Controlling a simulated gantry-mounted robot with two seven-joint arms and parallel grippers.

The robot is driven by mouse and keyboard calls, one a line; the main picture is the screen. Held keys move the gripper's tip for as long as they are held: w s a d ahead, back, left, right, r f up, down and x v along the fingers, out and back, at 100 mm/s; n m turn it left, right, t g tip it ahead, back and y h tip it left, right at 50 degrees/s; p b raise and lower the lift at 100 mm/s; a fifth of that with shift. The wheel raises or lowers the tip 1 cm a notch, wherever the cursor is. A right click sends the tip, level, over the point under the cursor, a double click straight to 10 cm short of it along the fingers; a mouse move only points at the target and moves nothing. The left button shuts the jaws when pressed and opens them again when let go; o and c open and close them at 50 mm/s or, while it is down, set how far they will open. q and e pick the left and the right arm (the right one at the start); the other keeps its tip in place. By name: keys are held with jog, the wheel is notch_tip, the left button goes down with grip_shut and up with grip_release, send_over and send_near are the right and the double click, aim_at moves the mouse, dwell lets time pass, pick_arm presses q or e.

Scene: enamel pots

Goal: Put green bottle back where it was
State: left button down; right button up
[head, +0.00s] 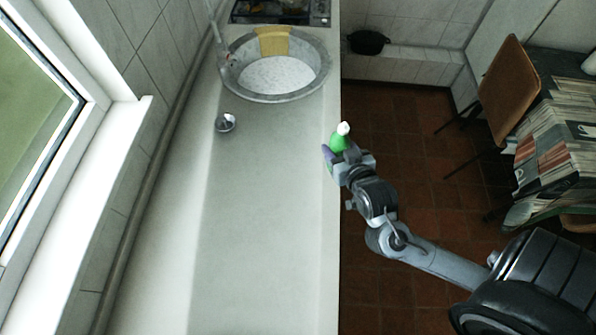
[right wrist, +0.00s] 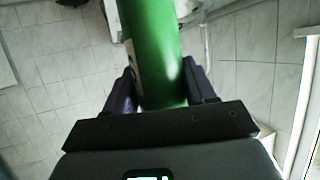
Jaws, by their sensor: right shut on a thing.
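The green bottle (head: 338,143) has a white top and is at the right edge of the counter in the head view. My right gripper (head: 335,156) is shut on it. In the right wrist view the bottle (right wrist: 155,50) stands between the two fingers of the gripper (right wrist: 160,90), with part of a pale label at its left side. I cannot tell whether the bottle touches the counter or is held above it. Its lower part is hidden by the gripper in the head view. My left gripper is not in view.
The long pale counter (head: 255,230) is mostly clear. A round metal basin (head: 235,85) with a yellow item (head: 272,41) on its rim is at the far end, and a small metal object (head: 225,123) sits nearer. A chair (head: 507,85) and a covered table (head: 560,140) stand at right.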

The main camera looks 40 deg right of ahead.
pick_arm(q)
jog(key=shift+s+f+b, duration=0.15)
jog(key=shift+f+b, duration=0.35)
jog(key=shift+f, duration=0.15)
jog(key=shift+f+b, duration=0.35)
pick_arm(e)
jog(key=shift+w+a+f, duration=0.75)
jog(key=shift+w+f, duration=1)
jog(key=shift+f, duration=0.15)
jog(key=shift+w+a+f, duration=0.7)
jog(key=shift+w+f, duration=1.05)
jog(key=shift+f, duration=0.15)
jog(key=shift+w+a+f, duration=0.75)
jog(key=shift+w+f, duration=1)
jog(key=shift+f, duration=0.15)
jog(key=shift+f, duration=0.15)
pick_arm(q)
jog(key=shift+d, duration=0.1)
pick_arm(e)
jog(key=o, duration=1.3)
jog(key=shift+c, duration=0.2)
